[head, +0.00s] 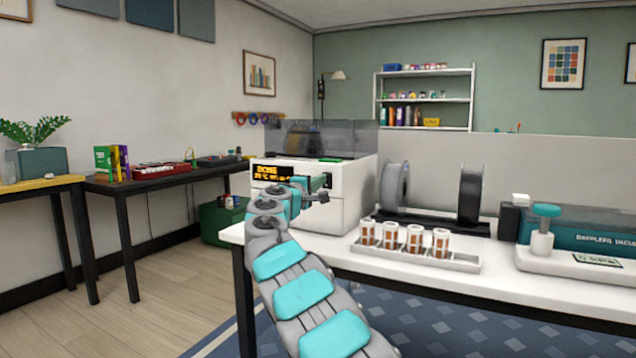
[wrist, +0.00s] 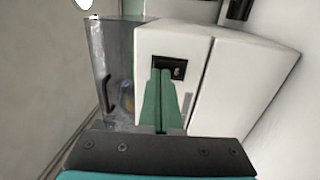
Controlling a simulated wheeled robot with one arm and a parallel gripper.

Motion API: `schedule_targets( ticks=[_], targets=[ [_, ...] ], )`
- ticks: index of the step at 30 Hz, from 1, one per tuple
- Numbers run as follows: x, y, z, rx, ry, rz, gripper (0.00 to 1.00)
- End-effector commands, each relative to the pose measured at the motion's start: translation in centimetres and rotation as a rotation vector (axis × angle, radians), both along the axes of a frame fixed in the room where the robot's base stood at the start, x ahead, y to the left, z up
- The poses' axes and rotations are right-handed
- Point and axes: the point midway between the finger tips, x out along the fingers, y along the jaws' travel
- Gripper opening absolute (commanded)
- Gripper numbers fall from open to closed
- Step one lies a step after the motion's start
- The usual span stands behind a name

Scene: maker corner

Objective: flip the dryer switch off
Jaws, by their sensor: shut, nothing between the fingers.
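The dryer is a white box (head: 350,190) with a smoky clear lid, at the left end of the white bench. Its display (head: 272,172) reads "DONE" in yellow. In the wrist view the dryer's white front (wrist: 190,45) carries a black switch plate (wrist: 179,64) with a small light mark. My gripper (wrist: 161,72) is shut and empty, its green fingertips overlapping the plate's left and lower part. I cannot tell whether they touch it, or which way the switch is set. In the head view my gripper (head: 318,183) is at the dryer's front, its fingertips mostly hidden.
A rack with two spools (head: 393,185) stands right of the dryer. Ahead of it a tray (head: 460,262) holds several orange-and-white canisters. A teal vacuum sealer (head: 590,232) and a scale-like device (head: 560,260) are at the right. A dark side table (head: 150,183) stands left.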

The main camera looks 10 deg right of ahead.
Motion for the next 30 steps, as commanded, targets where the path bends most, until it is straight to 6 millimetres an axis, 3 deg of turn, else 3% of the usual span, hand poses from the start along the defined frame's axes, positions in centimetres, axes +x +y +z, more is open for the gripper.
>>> schedule_targets(
  ticks=[30],
  targets=[
    [1.1,-0.9,1.0,0.057,0.077,0.003,0.0]
  ],
)
